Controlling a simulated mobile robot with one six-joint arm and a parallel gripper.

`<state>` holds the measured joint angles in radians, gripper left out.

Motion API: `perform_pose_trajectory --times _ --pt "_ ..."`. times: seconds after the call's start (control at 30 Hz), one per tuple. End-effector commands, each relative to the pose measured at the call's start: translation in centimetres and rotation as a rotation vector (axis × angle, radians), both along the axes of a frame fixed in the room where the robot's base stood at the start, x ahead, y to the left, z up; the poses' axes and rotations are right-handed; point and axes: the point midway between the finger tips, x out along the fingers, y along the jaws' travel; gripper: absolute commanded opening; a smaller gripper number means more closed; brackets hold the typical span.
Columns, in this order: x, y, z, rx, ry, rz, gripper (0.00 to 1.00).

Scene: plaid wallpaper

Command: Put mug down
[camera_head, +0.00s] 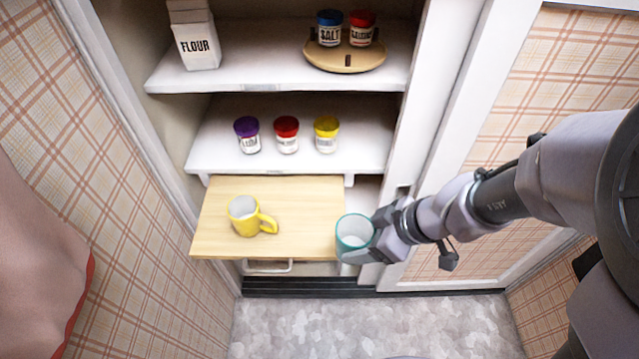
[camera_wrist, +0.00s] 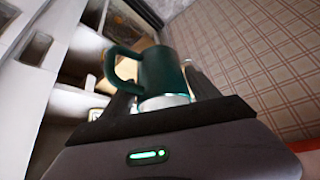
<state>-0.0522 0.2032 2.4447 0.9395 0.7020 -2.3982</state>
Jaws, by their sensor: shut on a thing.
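A teal mug (camera_head: 355,233) with a pale inside is held in my gripper (camera_head: 378,238) at the right front corner of a pull-out wooden board. In the wrist view the mug (camera_wrist: 163,75) looks dark green, with its handle to the left, between the jaws of my gripper (camera_wrist: 165,100). The jaws are shut on the mug. A yellow mug (camera_head: 243,217) stands on the wooden board (camera_head: 305,200), its handle to the right. Whether the teal mug touches the board cannot be told.
The board's middle and right part is bare. Above it, a shelf (camera_head: 220,160) holds purple, red and yellow-lidded jars. A higher shelf (camera_head: 250,75) holds a flour box (camera_head: 195,45) and a round wooden tray (camera_head: 345,62) with two jars. A white door frame (camera_head: 425,130) stands right.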

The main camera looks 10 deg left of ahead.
Motion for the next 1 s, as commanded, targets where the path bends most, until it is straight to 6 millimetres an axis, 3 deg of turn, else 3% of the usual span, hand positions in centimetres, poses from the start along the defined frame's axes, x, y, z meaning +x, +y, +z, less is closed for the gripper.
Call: perform_pose_trajectory --times 0.03,0.13,0.27,0.7,0.87,1.0 --pt "-1.4 1.1 -1.2 0.000 0.002 0.088 0.16" --pt "-3.6 2.6 -2.3 0.001 -0.001 0.225 0.16" --pt "-4.0 3.7 -2.7 0.001 -0.003 0.299 0.16" --pt "7.9 10.6 -4.0 0.001 -0.005 0.300 0.16" --pt "9.2 11.3 -4.8 0.000 -0.004 0.298 0.16" --pt "9.2 11.3 -7.6 0.000 -0.002 0.298 0.16"
